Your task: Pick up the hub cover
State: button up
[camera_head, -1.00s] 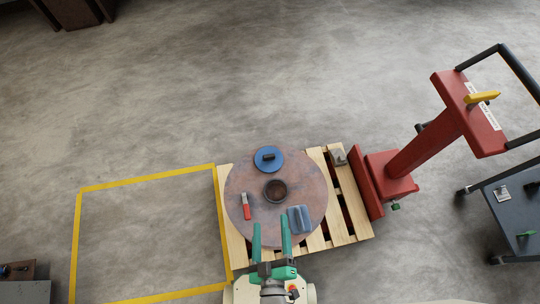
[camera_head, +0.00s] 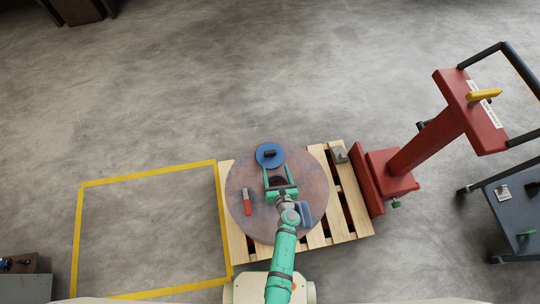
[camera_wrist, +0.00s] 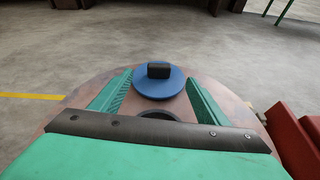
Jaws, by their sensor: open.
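The hub cover (camera_head: 263,161) is a blue disc with a black block-shaped handle (camera_head: 269,154) on top. It lies flat on the far part of the round brown steel reel (camera_head: 309,179). In the wrist view the hub cover (camera_wrist: 146,87) lies ahead, with its handle (camera_wrist: 159,71) standing up between the lines of my two green fingers. My gripper (camera_head: 280,176) is open and empty over the reel's centre hole, its fingertips just short of the cover. The hole shows partly in the wrist view (camera_wrist: 158,115), behind the gripper's dark edge.
A red-handled tool (camera_head: 247,201) lies left of my gripper on the reel; a blue-grey object (camera_head: 305,213) lies right, partly behind my arm. The reel rests on a wooden pallet (camera_head: 347,190). A red lifting truck (camera_head: 425,142) stands right. Yellow-taped floor (camera_head: 150,172) is clear at left.

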aim_at(271, 153)
jog(key=shift+n, duration=0.5)
jog(key=x, duration=0.7)
jog(key=shift+d+f, duration=0.15)
jog(key=shift+f+x, duration=0.2)
jog(key=shift+x, duration=1.1)
jog(key=shift+f+x, duration=0.15)
jog(key=shift+x, duration=1.1)
jog(key=shift+s, duration=0.15)
jog(key=c, duration=1.2)
